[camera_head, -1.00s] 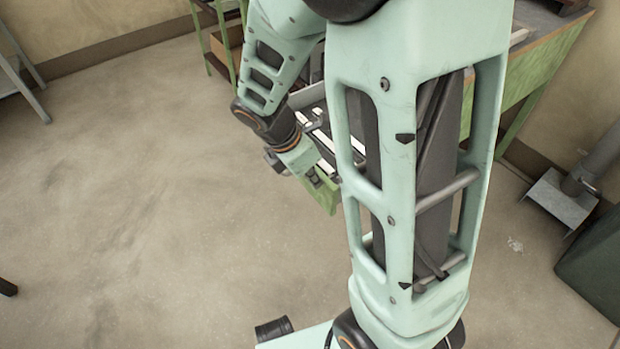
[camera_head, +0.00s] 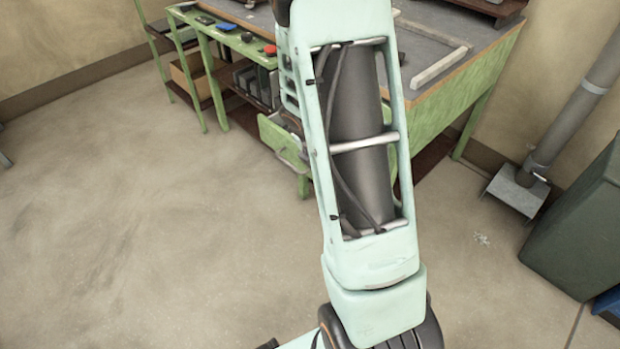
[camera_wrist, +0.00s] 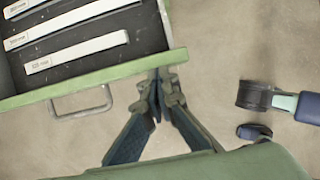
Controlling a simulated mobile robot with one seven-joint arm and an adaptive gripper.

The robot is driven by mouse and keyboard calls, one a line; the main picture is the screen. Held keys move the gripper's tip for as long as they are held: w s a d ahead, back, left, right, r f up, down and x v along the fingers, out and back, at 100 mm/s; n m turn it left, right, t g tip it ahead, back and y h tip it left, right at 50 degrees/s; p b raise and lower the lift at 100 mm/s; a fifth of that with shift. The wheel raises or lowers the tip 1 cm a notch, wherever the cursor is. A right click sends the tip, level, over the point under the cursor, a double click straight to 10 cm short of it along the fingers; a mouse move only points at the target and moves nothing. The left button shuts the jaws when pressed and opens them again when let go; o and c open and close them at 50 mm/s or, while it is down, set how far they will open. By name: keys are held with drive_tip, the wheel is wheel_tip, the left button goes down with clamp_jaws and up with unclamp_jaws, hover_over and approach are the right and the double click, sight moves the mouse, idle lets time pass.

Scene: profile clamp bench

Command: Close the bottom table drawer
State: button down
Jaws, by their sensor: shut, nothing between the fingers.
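The green drawer (camera_wrist: 105,76) is open in the wrist view. White labelled bars (camera_wrist: 75,50) lie on its dark floor, and a metal pull handle (camera_wrist: 82,105) is on its front. My gripper (camera_wrist: 160,84) is shut and empty, with its fingertips at the drawer front's right end, right of the handle. I cannot tell whether they touch it. In the head view the drawer (camera_head: 284,142) sticks out from under the green workbench (camera_head: 440,118), partly hidden behind my arm. My gripper is hidden there.
Left of the drawer, shelves under the bench hold grey bins (camera_head: 250,82) and a cardboard box (camera_head: 190,75). A pipe with a foot (camera_head: 520,185) and a dark green cabinet (camera_head: 580,230) stand at the right. The floor at left is clear.

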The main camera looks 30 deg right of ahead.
drive_tip(key=w+d+p, duration=0.2)
drive_tip(key=d+p, duration=0.2)
drive_tip(key=d, duration=0.3)
drive_tip(key=w+d+p, duration=0.3)
drive_tip(key=d, duration=0.4)
drive_tip(key=shift+d+p, duration=0.35)
drive_tip(key=shift+a, duration=0.1)
